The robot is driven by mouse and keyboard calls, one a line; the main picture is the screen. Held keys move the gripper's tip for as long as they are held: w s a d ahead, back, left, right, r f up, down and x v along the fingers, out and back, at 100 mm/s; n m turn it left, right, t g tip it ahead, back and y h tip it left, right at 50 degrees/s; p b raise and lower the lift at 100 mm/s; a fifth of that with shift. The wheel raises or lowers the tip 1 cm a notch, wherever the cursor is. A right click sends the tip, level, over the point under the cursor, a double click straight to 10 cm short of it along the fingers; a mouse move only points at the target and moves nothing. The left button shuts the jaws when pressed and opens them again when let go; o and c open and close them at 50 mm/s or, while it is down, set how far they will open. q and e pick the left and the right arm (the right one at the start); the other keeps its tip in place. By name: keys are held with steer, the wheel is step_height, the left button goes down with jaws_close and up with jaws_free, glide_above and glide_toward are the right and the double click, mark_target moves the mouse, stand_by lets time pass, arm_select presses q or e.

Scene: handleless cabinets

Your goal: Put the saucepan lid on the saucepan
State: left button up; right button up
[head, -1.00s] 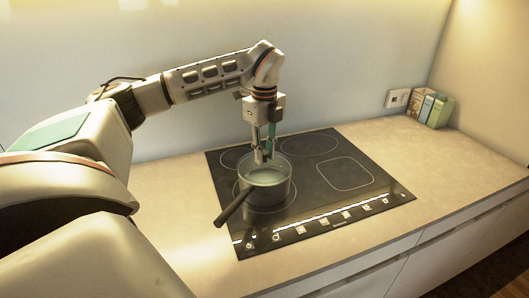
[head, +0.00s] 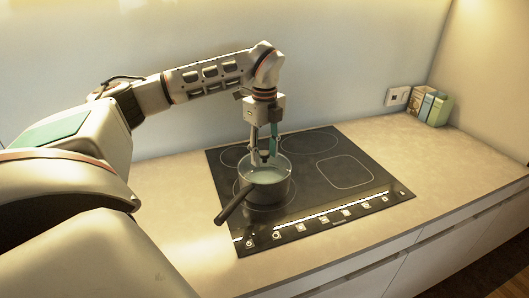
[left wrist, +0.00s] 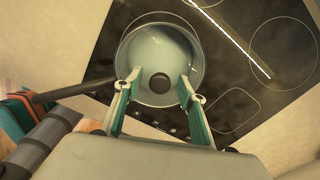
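My right gripper is out of view.
The black hob (head: 345,172) is set in a beige worktop (head: 175,180); its other rings are empty. Several small boxes or books (head: 430,107) and a wall socket (head: 397,96) are at the back right. The wall is behind my arm.

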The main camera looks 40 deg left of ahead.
arm_select(q)
step_height(320, 180, up, 12)
stand_by(0.6)
